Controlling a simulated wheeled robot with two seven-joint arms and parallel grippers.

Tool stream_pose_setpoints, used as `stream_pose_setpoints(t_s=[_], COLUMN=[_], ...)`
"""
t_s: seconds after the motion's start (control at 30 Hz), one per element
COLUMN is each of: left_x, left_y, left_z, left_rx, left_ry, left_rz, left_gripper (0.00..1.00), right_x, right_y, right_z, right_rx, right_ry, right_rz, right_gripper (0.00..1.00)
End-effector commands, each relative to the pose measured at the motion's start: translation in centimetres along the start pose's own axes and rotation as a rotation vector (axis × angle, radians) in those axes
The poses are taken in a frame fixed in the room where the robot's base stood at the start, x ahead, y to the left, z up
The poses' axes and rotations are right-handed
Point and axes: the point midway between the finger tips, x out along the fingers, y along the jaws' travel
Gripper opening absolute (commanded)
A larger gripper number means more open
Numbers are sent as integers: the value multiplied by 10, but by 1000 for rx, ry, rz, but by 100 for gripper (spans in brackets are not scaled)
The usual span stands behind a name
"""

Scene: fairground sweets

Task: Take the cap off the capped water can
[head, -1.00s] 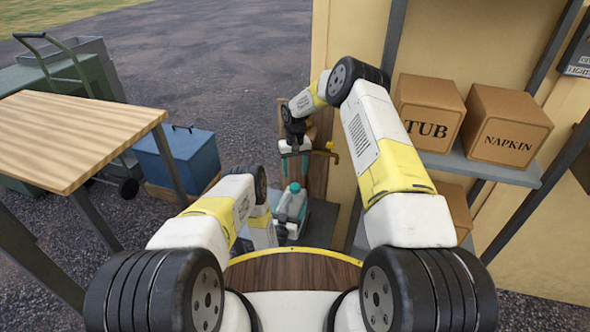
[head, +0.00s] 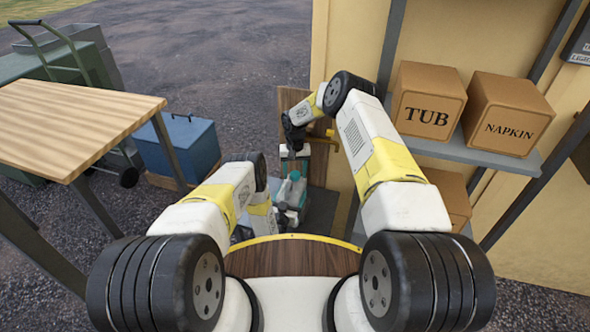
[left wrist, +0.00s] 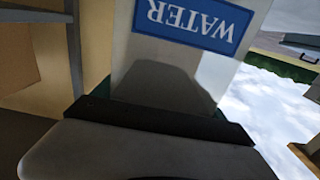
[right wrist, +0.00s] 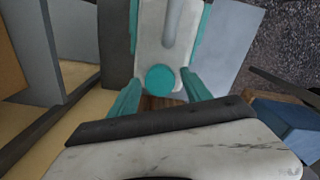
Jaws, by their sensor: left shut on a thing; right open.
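The water can (head: 290,193) is a pale grey can low in front of me in the head view. Its blue WATER label shows upside down in the left wrist view (left wrist: 195,22). My left gripper (left wrist: 172,98) is shut on the can's body; its fingers are mostly hidden in the head view. The round teal cap (right wrist: 160,78) shows end-on in the right wrist view. My right gripper (right wrist: 160,92) is open, with its teal fingers on either side of the cap and a visible gap at each side.
A wooden table (head: 75,120) stands at left, with a blue cool box (head: 180,143) beyond it. A shelf (head: 470,155) at right carries the TUB box (head: 428,108) and NAPKIN box (head: 507,115). The yellow wall (head: 345,40) is close to my right arm.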

Motion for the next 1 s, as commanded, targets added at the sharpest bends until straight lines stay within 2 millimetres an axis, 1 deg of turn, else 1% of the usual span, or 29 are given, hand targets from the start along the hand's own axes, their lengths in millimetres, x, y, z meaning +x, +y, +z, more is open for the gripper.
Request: stream_pose_setpoints(t_s=[0.13, 0.17, 0.2, 0.27, 0.3, 0.37, 0.43, 0.47, 0.57, 0.8, 1.0], left_x=[0, 0, 0, 0, 0, 0, 0, 0, 0, 0, 0], left_y=[0, 0, 0, 0, 0, 0, 0, 0, 0, 0, 0], left_z=[0, 0, 0, 0, 0, 0, 0, 0, 0, 0, 0], left_rx=[0, 0, 0, 0, 0, 0, 0, 0, 0, 0, 0], left_ry=[0, 0, 0, 0, 0, 0, 0, 0, 0, 0, 0], left_rz=[0, 0, 0, 0, 0, 0, 0, 0, 0, 0, 0], left_gripper=[0, 0, 0, 0, 0, 0, 0, 0, 0, 0, 0], right_x=[0, 0, 0, 0, 0, 0, 0, 0, 0, -1, -1], right_y=[0, 0, 0, 0, 0, 0, 0, 0, 0, 0, 0], right_z=[0, 0, 0, 0, 0, 0, 0, 0, 0, 0, 0], right_rx=[0, 0, 0, 0, 0, 0, 0, 0, -12, -255, -255], right_ry=[0, 0, 0, 0, 0, 0, 0, 0, 0, 0, 0], right_rz=[0, 0, 0, 0, 0, 0, 0, 0, 0, 0, 0], right_gripper=[57, 55, 47, 35, 27, 16, 2, 0, 0, 0, 0])
